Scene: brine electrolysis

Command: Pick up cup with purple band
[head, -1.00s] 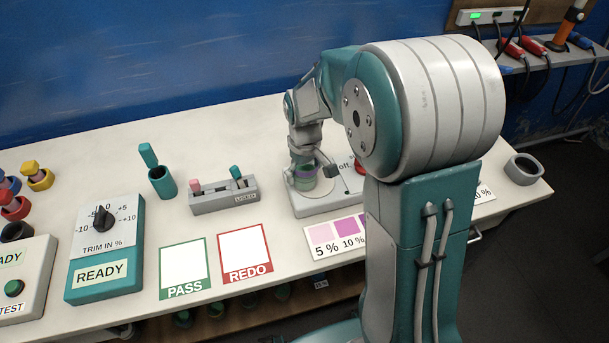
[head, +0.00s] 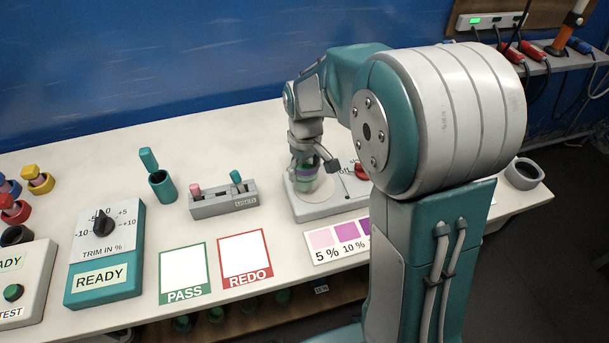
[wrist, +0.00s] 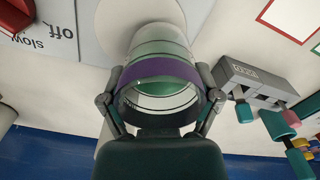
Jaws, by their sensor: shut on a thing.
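The cup with the purple band (wrist: 160,42) is clear with a greenish tint, and the band circles it near its rim. In the wrist view my gripper (wrist: 160,100) has one finger on each side of the cup, shut on it at the band. In the head view the cup (head: 306,182) is over the grey device with the "off" label (head: 318,207), with my gripper (head: 306,166) around its upper part. A pale round plate (wrist: 112,18) shows behind the cup in the wrist view. I cannot tell whether the cup's base touches it.
A grey block marked "USED" (head: 222,203) with pink and teal plugs is left of the device. A teal holder (head: 162,187) is farther left. PASS (head: 183,270) and REDO (head: 245,257) cards and a percent colour card (head: 325,254) lie in front. A grey ring (head: 524,173) is at right.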

